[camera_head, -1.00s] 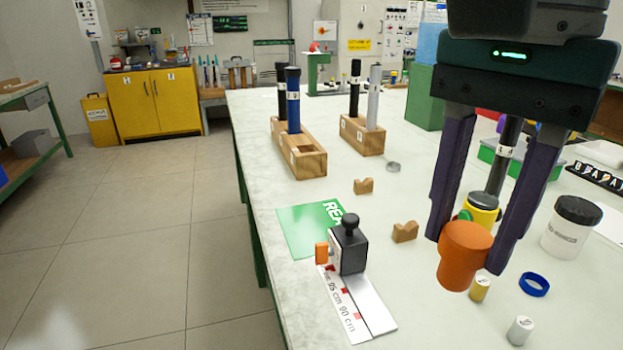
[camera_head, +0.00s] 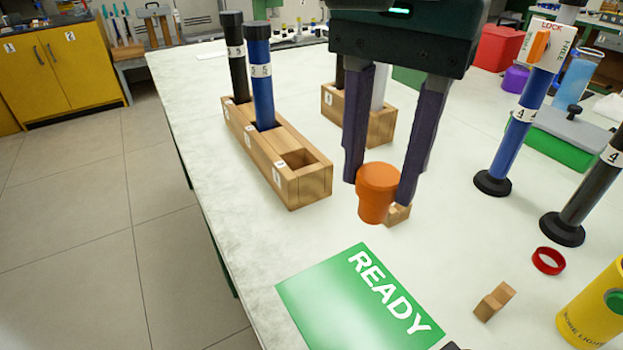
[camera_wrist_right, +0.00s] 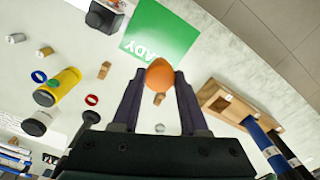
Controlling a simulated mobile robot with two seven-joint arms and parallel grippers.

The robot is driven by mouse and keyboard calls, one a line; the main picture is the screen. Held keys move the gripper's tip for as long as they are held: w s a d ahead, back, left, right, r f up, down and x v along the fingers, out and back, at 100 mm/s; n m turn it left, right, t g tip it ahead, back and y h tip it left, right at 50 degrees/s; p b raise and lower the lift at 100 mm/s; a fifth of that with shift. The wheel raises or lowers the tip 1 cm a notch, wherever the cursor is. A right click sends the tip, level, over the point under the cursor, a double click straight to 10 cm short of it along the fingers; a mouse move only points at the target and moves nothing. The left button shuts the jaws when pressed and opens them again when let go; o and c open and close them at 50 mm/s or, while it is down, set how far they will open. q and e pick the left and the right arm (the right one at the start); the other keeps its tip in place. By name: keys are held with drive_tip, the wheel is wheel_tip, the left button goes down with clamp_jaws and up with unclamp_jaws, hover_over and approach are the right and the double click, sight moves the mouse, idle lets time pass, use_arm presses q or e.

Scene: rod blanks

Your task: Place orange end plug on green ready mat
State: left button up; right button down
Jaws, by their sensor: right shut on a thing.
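The orange end plug (camera_head: 376,192) is held between the fingertips of my right gripper (camera_head: 378,190), above the table. It also shows in the right wrist view (camera_wrist_right: 160,74), between the two dark fingers. The green ready mat (camera_head: 345,300) lies flat on the table, below and in front of the plug in the head view, with white READY lettering and no object on it. In the wrist view the mat (camera_wrist_right: 160,30) is beyond the plug. My left gripper is not in view.
A wooden rack (camera_head: 285,165) holding black and blue rods stands left of the gripper; a second rack (camera_head: 380,125) is behind. Rods on black bases (camera_head: 507,145), a red ring (camera_head: 548,260), a wooden block (camera_head: 494,301) and a yellow cylinder (camera_head: 597,305) are at right.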

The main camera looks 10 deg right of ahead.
drive_tip(key=f+b, duration=0.1)
drive_tip(key=f, duration=0.4)
drive_tip(key=f+b, duration=0.1)
drive_tip(key=f, duration=0.5)
drive_tip(key=f+b, duration=0.1)
drive_tip(key=f, duration=0.4)
drive_tip(key=shift+s+d+f+b, duration=0.1)
drive_tip(key=shift+s+f+b, duration=0.15)
drive_tip(key=shift+f+b, duration=0.1)
drive_tip(key=shift+f, duration=0.1)
drive_tip(key=shift+f, duration=0.15)
drive_tip(key=shift+c, duration=2.2)
unclamp_jaws()
